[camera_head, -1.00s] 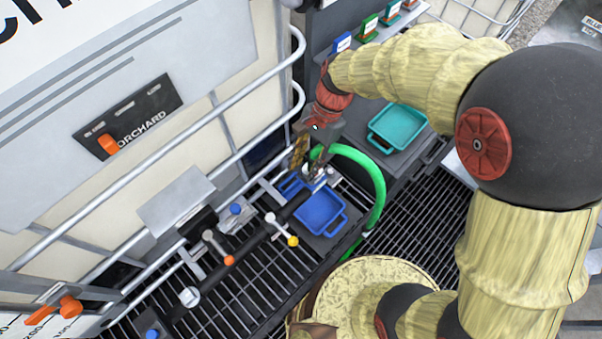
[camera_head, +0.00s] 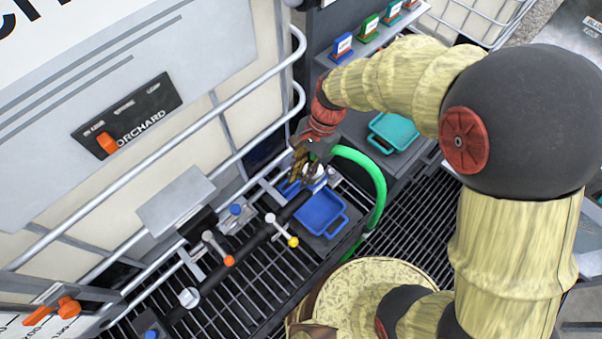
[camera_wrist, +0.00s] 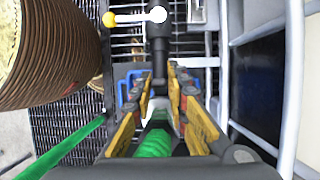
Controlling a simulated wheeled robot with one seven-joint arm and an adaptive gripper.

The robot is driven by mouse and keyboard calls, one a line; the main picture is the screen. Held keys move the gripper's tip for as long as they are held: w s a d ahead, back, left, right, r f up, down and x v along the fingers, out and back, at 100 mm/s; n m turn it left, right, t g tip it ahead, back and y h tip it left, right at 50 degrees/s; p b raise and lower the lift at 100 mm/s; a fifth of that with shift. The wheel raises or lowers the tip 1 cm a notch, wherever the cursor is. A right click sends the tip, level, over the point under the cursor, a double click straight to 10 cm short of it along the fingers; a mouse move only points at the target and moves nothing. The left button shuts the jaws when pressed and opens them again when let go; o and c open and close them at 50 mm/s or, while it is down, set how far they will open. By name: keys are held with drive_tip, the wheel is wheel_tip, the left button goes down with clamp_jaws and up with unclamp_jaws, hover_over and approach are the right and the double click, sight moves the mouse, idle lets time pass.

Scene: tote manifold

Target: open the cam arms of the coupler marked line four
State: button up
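The coupler (camera_head: 314,174) is a pale metal fitting at the end of the black manifold pipe, where the green hose (camera_head: 372,178) joins, beside the blue tray. My gripper (camera_head: 303,170) points down over it and hides much of it. In the wrist view, my gripper's yellow finger pads (camera_wrist: 160,95) stand apart on either side of the coupler and the green hose end (camera_wrist: 155,142). I cannot tell whether they touch the cam arms. The cam arms and any line four marking are not clear.
The blue tray (camera_head: 340,226) sits close beside the coupler. The black pipe (camera_head: 258,238) carries valves with a yellow-tipped handle (camera_head: 292,241) and an orange-tipped handle (camera_head: 229,260). Tank cage rails (camera_head: 190,115) run close on the left. A teal tray (camera_head: 373,139) lies behind.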

clamp_jaws()
drive_tip(key=shift+s+a+f+t+h+p, duration=0.1)
drive_tip(key=shift+s+t+h+p, duration=0.2)
drive_tip(key=shift+p, duration=0.25)
drive_tip(key=f+t+h+b, duration=0.1)
drive_tip(key=t+h+b, duration=0.1)
drive_tip(key=b, duration=0.2)
drive_tip(key=s+a+f+t+h+b, duration=0.1)
drive_tip(key=t+h+b, duration=0.1)
drive_tip(key=t+b, duration=0.1)
drive_tip(key=s+a+f+t+h+b, duration=0.1)
drive_tip(key=f+t+h+b, duration=0.1)
drive_tip(key=b, duration=0.4)
drive_tip(key=shift+s+t+h, duration=0.15)
drive_tip(key=shift+t+h, duration=0.35)
drive_tip(key=shift+t, duration=0.1)
drive_tip(key=shift+r+b, duration=0.1)
drive_tip(key=shift+b, duration=0.4)
drive_tip(key=shift+r, duration=0.1)
drive_tip(key=shift+o, duration=2.4)
unclamp_jaws()
